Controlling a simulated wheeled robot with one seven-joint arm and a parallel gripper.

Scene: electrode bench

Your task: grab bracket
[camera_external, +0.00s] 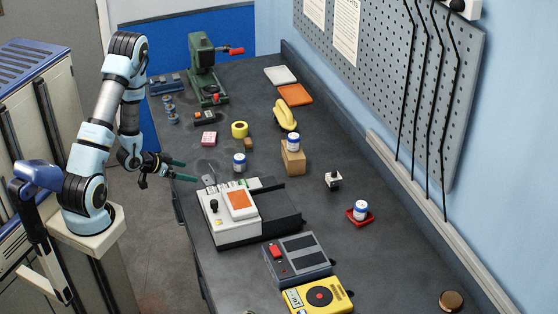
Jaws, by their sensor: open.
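My gripper (188,171) is open and empty at the left edge of the bench. Its two dark green fingers point right, apart from each other. A small grey metal piece (209,180), possibly the bracket, shows just right of the fingertips, at the back left of a white machine (236,232). It is too small to tell its shape for certain, or whether it is fixed to the machine. No other thing is clearly a bracket.
A white can with a blue band (239,163) stands just beyond the machine. A cardboard block (293,163) bears another can. The bench's right side has free room.

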